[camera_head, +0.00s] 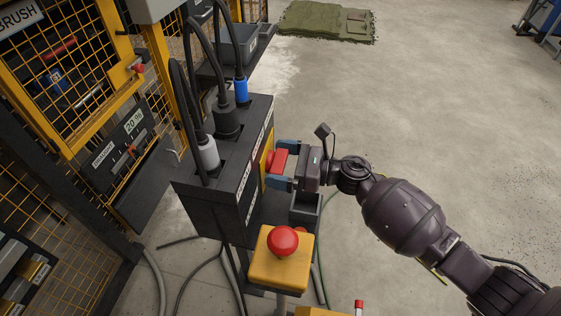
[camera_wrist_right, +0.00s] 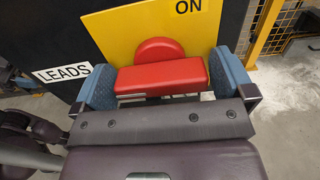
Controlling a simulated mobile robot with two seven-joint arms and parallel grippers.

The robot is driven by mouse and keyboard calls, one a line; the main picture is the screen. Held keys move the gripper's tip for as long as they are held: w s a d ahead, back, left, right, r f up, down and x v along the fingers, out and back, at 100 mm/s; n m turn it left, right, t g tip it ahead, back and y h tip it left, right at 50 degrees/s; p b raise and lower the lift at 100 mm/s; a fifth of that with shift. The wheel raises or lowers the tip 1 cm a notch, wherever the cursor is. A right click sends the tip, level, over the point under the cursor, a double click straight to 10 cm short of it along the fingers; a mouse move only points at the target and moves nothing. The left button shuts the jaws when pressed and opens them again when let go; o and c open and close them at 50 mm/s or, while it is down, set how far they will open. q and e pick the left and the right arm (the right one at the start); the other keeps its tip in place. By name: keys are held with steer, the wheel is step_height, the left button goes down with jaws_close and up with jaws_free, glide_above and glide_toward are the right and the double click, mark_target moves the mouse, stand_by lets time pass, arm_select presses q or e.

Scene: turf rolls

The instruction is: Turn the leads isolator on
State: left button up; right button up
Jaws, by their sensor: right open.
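The leads isolator is a dark box (camera_head: 228,187) with a yellow plate (camera_wrist_right: 118,33) on its side. A red switch handle (camera_wrist_right: 162,75) stands out from the plate; it also shows in the head view (camera_head: 277,160). In the wrist view a LEADS label (camera_wrist_right: 62,73) is at the left and an ON label (camera_wrist_right: 188,7) at the upper right. My right gripper (camera_head: 279,167) is open, its blue fingers on either side of the red handle. Small gaps beside the handle are hard to judge. My left gripper is not in view.
Several cables with white, black and blue plugs (camera_head: 242,90) enter the box top. A red mushroom button on a yellow box (camera_head: 272,275) stands close in front. Yellow mesh fencing (camera_head: 62,60) is at the left. Open concrete floor lies right.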

steer(key=shift+c, duration=0.2)
steer(key=c, duration=0.7)
